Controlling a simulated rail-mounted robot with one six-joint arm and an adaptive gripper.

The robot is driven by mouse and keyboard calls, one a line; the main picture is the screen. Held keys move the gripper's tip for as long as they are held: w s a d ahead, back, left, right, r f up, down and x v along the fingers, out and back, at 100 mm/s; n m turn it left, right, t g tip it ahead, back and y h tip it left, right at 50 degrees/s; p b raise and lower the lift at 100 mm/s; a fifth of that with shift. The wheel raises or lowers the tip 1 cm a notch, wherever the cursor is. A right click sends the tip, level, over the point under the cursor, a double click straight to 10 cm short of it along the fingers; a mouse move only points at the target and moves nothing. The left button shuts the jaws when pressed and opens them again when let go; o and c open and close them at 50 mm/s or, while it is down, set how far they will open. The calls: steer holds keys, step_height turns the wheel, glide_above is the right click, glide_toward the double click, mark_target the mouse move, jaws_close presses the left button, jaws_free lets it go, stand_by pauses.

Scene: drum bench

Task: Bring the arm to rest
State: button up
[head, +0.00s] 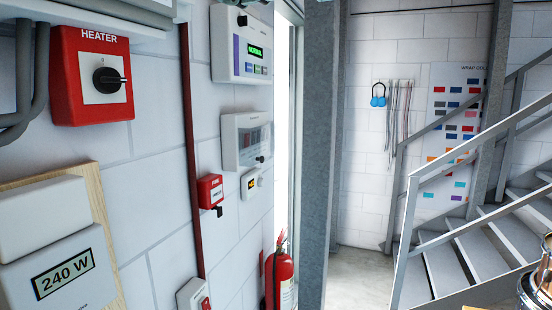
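My gripper is not in the head view, and I cannot tell where the arm is or how it is posed. A shiny metal object (536,288) is cut off at the bottom right corner. I cannot tell what it is.
On the white block wall at left are a red heater box with a black knob (91,76), a meter reading 240 W (62,275) and a grey panel with a green display (242,48). A fire extinguisher (280,280) hangs lower. A steel column (320,150) and stairs (480,250) stand beyond.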

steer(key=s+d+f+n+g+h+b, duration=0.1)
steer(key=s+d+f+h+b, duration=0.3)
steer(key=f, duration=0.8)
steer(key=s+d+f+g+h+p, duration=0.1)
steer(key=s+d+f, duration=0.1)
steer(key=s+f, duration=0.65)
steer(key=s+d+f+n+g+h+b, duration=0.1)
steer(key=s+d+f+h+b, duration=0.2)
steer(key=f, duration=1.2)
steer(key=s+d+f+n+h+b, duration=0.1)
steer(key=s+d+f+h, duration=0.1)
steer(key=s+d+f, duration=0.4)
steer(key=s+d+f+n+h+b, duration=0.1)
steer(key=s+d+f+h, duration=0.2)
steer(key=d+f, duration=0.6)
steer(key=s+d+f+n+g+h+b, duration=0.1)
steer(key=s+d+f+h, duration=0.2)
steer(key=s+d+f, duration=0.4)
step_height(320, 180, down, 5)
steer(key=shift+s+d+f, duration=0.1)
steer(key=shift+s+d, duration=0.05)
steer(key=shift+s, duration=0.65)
